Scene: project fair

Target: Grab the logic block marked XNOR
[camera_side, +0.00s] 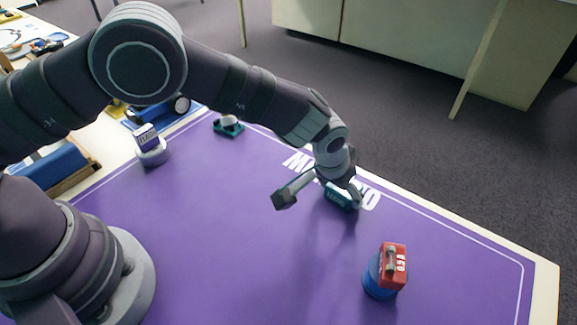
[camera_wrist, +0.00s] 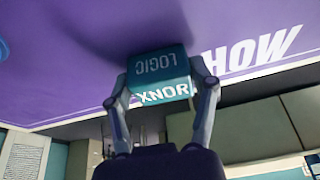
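The teal logic block (camera_wrist: 160,72) reads LOGIC and XNOR, upside down in part, in the wrist view. My gripper (camera_wrist: 161,80) has one finger on each side of it, and both fingers appear to press on its sides. In the side view the same block (camera_side: 341,198) shows below my gripper (camera_side: 343,188), low over the far part of the purple mat. The fingers cover part of it there. I cannot tell whether its underside touches the mat.
A red block (camera_side: 393,264) sits on a blue round stand (camera_side: 377,283) at the right. A purple-and-white block (camera_side: 146,136) sits on a white round stand (camera_side: 153,156) at the left. A green base (camera_side: 229,129) with a pale top is at the back. The purple mat's (camera_side: 215,215) middle is clear.

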